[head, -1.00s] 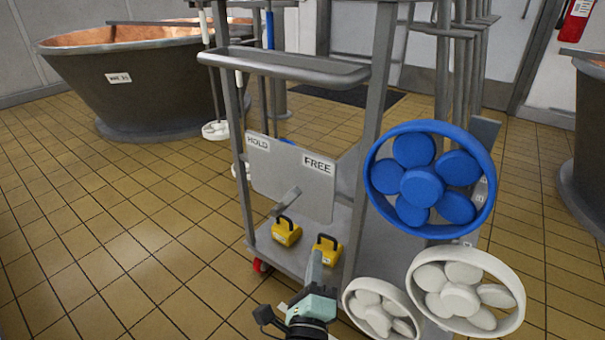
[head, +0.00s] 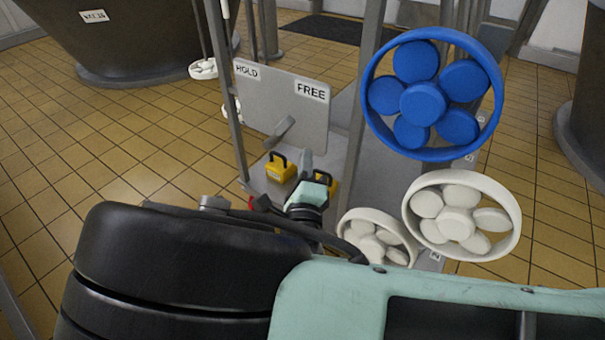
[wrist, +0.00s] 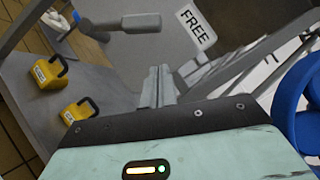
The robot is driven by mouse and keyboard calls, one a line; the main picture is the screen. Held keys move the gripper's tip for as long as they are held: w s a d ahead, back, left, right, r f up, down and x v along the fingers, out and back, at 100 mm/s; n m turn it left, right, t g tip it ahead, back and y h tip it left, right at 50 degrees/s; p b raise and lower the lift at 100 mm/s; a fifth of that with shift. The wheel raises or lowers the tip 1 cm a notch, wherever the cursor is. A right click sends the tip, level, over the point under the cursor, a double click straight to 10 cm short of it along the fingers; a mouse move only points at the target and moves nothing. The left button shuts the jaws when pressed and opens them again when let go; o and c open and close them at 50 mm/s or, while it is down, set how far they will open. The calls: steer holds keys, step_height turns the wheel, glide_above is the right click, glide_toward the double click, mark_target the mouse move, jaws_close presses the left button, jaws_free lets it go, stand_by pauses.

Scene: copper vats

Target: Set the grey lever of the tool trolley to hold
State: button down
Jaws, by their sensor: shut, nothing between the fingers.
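The grey lever (head: 279,132) sits on the upright grey panel (head: 318,128) of the tool trolley. The panel carries a HOLD label (head: 246,72) at its upper left and a FREE label (head: 311,91) at its upper right. The lever slants from upper right to lower left, below both labels. In the wrist view the lever (wrist: 140,22) lies ahead of the fingertips, left of the FREE label (wrist: 195,24). My gripper (head: 307,156) is shut and empty, just right of and below the lever, apart from it. Its closed fingers show in the wrist view (wrist: 158,84).
Two yellow blocks with black handles stand on the trolley shelf, one (head: 280,168) left of my gripper and one (head: 328,187) partly behind it. A blue wheel (head: 422,103) and white wheels (head: 456,225) crowd the right side. A dark vat (head: 130,45) stands back left.

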mark_target(279, 133)
steer(key=w+a+r+b, duration=0.2)
steer(key=w, duration=0.3)
steer(key=shift+w+a+r, duration=0.1)
steer(key=shift+w+r, duration=0.05)
steer(key=shift+r, duration=0.1)
